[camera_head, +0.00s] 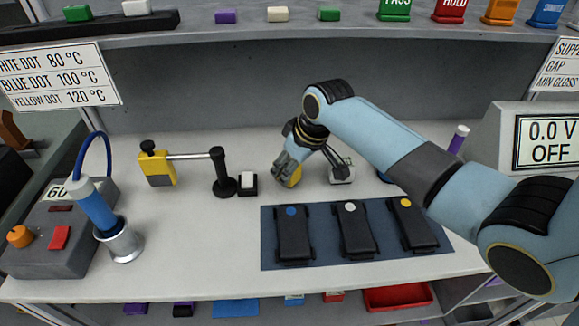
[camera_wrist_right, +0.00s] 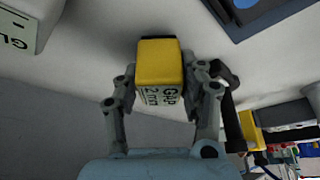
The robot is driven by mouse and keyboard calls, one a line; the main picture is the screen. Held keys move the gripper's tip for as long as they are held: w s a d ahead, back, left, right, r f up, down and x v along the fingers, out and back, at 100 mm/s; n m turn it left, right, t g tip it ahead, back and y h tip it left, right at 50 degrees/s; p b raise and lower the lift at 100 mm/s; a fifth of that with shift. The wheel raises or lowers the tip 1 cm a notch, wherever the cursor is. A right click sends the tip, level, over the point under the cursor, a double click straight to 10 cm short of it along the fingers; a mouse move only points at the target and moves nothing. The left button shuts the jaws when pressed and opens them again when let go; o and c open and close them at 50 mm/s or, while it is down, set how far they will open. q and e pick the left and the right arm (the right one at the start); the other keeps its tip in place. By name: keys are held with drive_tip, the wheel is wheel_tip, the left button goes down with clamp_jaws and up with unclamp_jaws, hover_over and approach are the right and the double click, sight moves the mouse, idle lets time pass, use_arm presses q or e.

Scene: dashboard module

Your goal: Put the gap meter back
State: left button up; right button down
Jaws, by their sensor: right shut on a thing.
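The gap meter (camera_wrist_right: 160,65) is a small block with a yellow top and a pale face marked "GAP 2 mm", seen in the right wrist view. My right gripper (camera_wrist_right: 161,80) is shut on it, one finger on each side. In the head view, the right gripper (camera_head: 284,172) is low over the white bench top, and only a yellow part of the gap meter (camera_head: 294,178) shows beside the fingers. I cannot tell whether it touches the bench. My left gripper is not in view.
A blue mat (camera_head: 335,256) with three black modules lies in front. A black post stand (camera_head: 222,185) with a yellow block and a small black holder (camera_head: 247,190) with a white top stand left of the gripper. A whitish device (camera_head: 342,175) sits close on its right.

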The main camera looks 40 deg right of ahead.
drive_tip(key=shift+f, duration=0.25)
drive_tip(key=shift+f, duration=0.15)
drive_tip(key=c, duration=0.8)
unclamp_jaws()
drive_tip(key=shift+o, duration=0.2)
drive_tip(key=v, duration=1.2)
